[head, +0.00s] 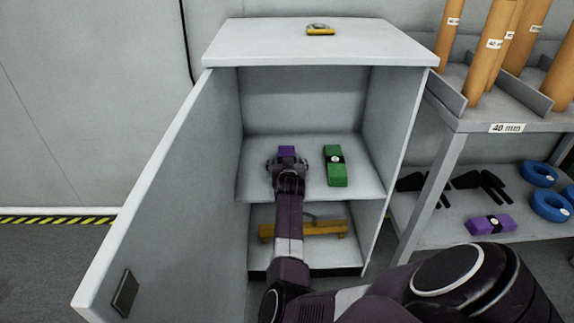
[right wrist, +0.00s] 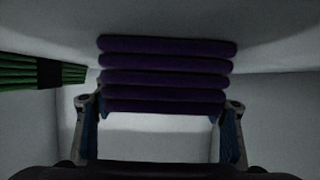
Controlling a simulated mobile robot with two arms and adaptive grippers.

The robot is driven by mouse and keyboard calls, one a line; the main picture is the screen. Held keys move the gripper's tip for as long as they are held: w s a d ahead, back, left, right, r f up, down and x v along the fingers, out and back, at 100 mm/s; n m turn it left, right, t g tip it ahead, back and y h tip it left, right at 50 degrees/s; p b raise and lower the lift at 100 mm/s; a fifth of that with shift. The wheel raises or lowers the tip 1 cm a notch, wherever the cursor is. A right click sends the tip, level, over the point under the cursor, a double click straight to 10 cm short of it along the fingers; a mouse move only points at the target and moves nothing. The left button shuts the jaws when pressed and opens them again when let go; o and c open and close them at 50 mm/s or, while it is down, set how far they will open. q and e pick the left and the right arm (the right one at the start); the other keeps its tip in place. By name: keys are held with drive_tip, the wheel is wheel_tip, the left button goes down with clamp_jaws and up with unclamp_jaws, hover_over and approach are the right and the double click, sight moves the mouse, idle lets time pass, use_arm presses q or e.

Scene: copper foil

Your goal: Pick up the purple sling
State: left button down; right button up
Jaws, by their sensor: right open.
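A purple sling (head: 287,151) lies on the upper shelf inside the open grey cabinet, partly hidden in the head view by my right gripper (head: 287,164). In the right wrist view the purple sling (right wrist: 165,70) shows as several stacked folds. My right gripper (right wrist: 160,104) is open, its two fingers apart near either side of the sling's lower folds. I cannot tell whether they touch it. A second purple sling (head: 490,224) lies on the lower shelf of the rack at right. My left gripper is not in view.
A green sling (head: 336,166) lies beside the purple one. The cabinet door (head: 165,200) stands open at left. A yellow-orange beam (head: 305,229) lies on the lower shelf. A small yellow item (head: 320,30) sits on the cabinet top. A rack (head: 450,170) stands close at right.

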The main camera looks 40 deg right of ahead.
drive_tip(key=c, duration=1.5)
drive_tip(key=shift+r, duration=0.1)
drive_tip(key=shift+r, duration=0.2)
